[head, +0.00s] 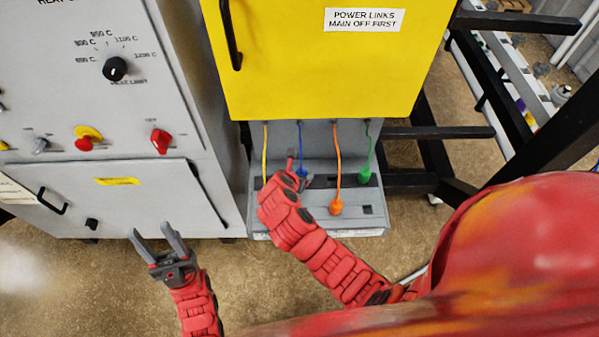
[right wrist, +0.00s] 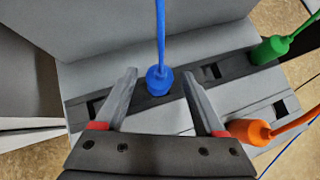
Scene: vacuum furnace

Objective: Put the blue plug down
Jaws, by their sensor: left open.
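The blue plug (right wrist: 158,82) stands upright on a dark strip (right wrist: 243,62) in the right wrist view, its blue cord rising from it. My right gripper (right wrist: 158,74) is open, with one finger on each side of the plug and gaps visible between. In the head view the blue plug (head: 301,173) is mostly hidden by my right gripper (head: 297,168). Whether the plug is seated in a socket cannot be seen. My left gripper (head: 151,230) is open and empty above the floor, in front of the grey cabinet.
An orange plug (head: 336,207) and a green plug (head: 371,188) with cords stand to the right of the blue one. A yellow cord (head: 265,150) hangs at the left. Empty square openings show in the strips. A yellow door (head: 300,75) is above; a grey cabinet (head: 110,130) is left.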

